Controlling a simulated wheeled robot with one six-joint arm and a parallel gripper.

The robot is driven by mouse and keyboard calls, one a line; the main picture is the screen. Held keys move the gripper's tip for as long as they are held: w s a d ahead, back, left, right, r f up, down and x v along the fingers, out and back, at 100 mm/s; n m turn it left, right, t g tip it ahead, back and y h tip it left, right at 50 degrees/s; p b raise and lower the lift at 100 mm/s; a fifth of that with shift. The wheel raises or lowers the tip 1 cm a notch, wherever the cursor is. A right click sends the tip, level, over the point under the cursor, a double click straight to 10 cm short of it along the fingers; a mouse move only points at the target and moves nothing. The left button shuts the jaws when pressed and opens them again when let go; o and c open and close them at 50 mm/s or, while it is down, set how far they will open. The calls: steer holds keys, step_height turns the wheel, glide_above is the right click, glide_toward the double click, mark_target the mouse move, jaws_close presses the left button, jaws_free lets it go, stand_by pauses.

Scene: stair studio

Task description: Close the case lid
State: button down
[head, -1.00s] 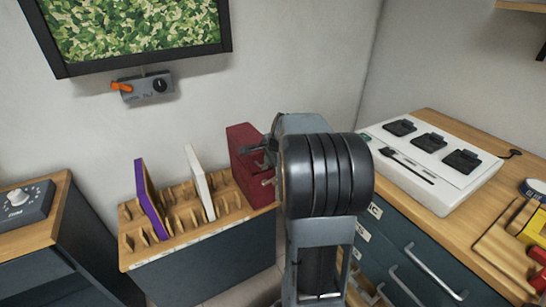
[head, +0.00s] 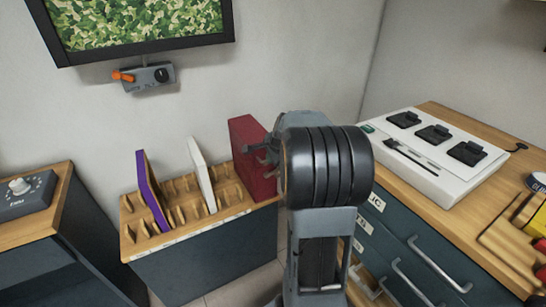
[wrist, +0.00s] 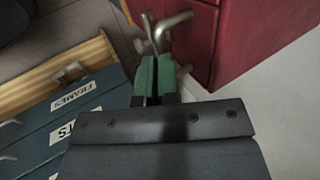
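A dark red box (head: 250,150) stands upright at the right end of the wooden rack in the head view. Its red side (wrist: 270,40) also fills the upper right of the wrist view. I cannot make out a separate lid for sure. A metal lever-like handle (wrist: 178,22) sticks out by the red surface. My gripper (wrist: 155,65) has green fingertips close together, with nothing visible between them. It is just short of the handle in the wrist picture; contact cannot be told. In the head view my arm hides part of the box's right side.
The slotted rack (head: 190,228) holds a purple panel (head: 152,192) and a white panel (head: 202,175). Teal drawers (head: 420,255) with protruding handles stand at right, carrying a white device (head: 435,165). A dark cabinet (head: 70,240) stands at left.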

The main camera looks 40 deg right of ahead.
steer(key=shift+s+f, duration=0.1)
steer(key=shift+f, duration=0.2)
steer(key=d+p+v, duration=0.1)
steer(key=p+v, duration=0.3)
steer(key=v, duration=1)
steer(key=s+a+r+n+p, duration=0.3)
steer(key=a+n+p, duration=0.1)
steer(key=a+n, duration=0.2)
steer(key=s+a+r+n+g+p, duration=0.1)
steer(key=s+a+r+n+p, duration=0.2)
steer(key=a+n, duration=0.4)
steer(key=s+a+r+n+g+p, duration=0.1)
steer(key=s+a+n+p, duration=0.4)
steer(key=a, duration=0.5)
steer(key=shift+a+r+n+y+p, duration=0.2)
steer(key=shift+r+n+y+p, duration=0.2)
steer(key=shift+r+n+p, duration=0.65)
steer(key=shift+s+d+f+m, duration=0.1)
steer(key=shift+f+m, duration=0.1)
steer(key=shift+m, duration=0.05)
